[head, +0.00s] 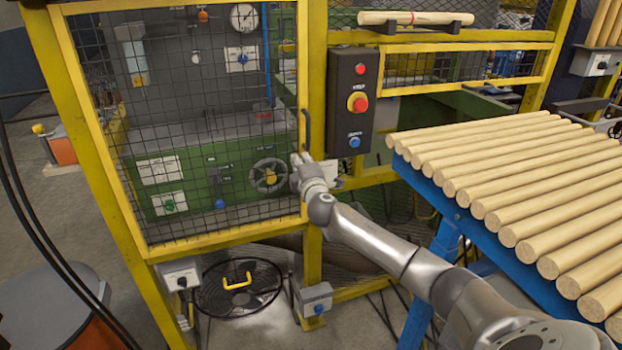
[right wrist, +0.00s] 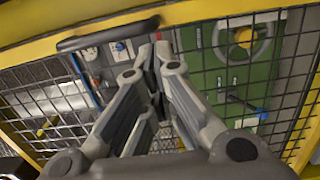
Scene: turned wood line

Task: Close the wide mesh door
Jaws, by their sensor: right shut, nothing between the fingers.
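The wide mesh door (head: 225,240) has a yellow frame with dark wire mesh and fills the left half of the head view. Its right edge lines up with the yellow post; I cannot tell whether a small gap is left. The black bar handle (head: 307,130) is upright on that edge and also shows in the right wrist view (right wrist: 108,33). My right gripper (head: 298,162) is shut and empty, at the door's right edge just below the handle. In the right wrist view its fingertips (right wrist: 155,55) point at the mesh beside the handle; contact is unclear. My left gripper is out of view.
A black button box (head: 353,100) is on the post right of the handle. A blue rack (head: 420,185) with several wooden rods stands at the right, close to my right arm. Behind the mesh is a green machine with a handwheel (head: 268,175). An orange-sided drum (head: 55,305) stands lower left.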

